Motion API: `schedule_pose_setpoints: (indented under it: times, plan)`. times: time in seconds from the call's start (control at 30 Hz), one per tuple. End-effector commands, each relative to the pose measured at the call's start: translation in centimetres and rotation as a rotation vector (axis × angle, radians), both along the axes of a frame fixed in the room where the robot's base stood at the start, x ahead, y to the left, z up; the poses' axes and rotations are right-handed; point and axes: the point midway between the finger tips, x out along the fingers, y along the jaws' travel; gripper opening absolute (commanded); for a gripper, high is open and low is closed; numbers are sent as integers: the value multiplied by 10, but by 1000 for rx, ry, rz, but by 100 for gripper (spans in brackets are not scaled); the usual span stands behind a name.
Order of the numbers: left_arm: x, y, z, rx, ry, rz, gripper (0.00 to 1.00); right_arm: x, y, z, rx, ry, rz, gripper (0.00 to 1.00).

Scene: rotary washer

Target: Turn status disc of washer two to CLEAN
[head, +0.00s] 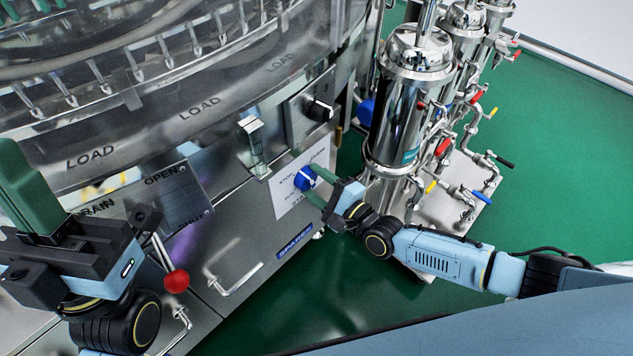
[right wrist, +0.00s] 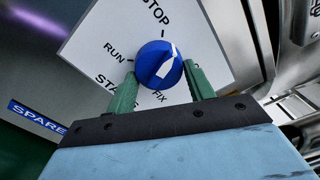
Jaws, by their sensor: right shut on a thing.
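A blue disc-shaped knob (head: 304,178) with a white mark sits on a white label plate (head: 290,200) on the steel machine front. In the right wrist view, the knob (right wrist: 158,62) has STOP, RUN and FIX printed around it, plus a partly hidden word starting "STA". The white mark lies on the knob's right side. My right gripper (right wrist: 160,77) is shut on the knob, one green finger on each side; it also shows in the head view (head: 314,184). My left gripper (head: 30,188) is at the far left, away from the knob; its opening is unclear.
A black knob (head: 320,111) sits above the label plate. A red-ball lever (head: 176,281) and an OPEN/DRAIN plate (head: 165,200) are to the left. Steel filter vessels with valves (head: 410,110) stand close to the right. Green floor (head: 560,130) is clear beyond.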

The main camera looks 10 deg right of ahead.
Motion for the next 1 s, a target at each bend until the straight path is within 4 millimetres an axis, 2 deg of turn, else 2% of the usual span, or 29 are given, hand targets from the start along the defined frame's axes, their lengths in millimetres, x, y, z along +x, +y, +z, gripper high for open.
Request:
schedule_pose_setpoints:
  times: [1.0]
  plan:
    - [-1, 0, 1, -1, -3, 1, 0, -1, 3, -3, 774, 511, -1, 30]
